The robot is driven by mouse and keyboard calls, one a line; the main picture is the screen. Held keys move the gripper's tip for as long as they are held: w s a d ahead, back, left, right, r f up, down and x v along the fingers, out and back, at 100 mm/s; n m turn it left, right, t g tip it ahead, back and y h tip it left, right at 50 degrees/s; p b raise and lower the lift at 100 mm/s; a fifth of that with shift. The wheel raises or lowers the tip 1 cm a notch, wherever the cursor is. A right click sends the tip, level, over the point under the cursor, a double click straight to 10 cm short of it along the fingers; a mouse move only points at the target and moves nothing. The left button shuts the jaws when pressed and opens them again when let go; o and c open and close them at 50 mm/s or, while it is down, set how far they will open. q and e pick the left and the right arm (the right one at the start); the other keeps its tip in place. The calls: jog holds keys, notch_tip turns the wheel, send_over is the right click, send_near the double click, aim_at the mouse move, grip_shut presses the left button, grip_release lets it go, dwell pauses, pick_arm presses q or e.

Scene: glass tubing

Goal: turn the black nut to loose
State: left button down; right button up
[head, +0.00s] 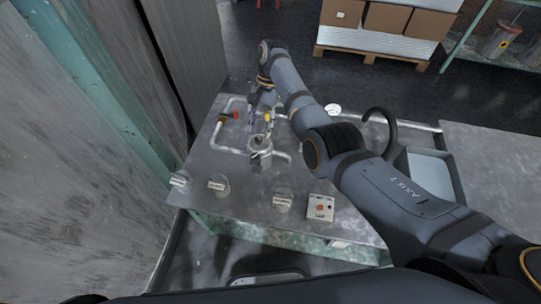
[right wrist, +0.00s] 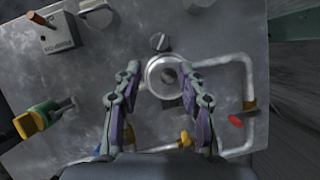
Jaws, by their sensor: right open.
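A round pale metal fitting (right wrist: 152,75) with a darker centre sits on the glass or metal tubing in the right wrist view. It also shows in the head view (head: 260,145). I cannot make out a clearly black nut; the dark centre may be it. My right gripper (right wrist: 160,72) is open, with one fingertip on each side of the fitting, apart and around it as seen from above. Whether the tips touch it I cannot tell. In the head view the right gripper (head: 261,130) reaches down over the fitting. My left gripper is not in view.
A red valve handle (head: 228,115) and a yellow one (head: 267,118) sit on the tubing close by. A grey tray (head: 430,172) lies right. A wall rises left.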

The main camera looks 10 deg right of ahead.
aim_at(255, 156)
jog(key=x, duration=1)
jog(key=shift+a+f, duration=0.15)
grip_shut()
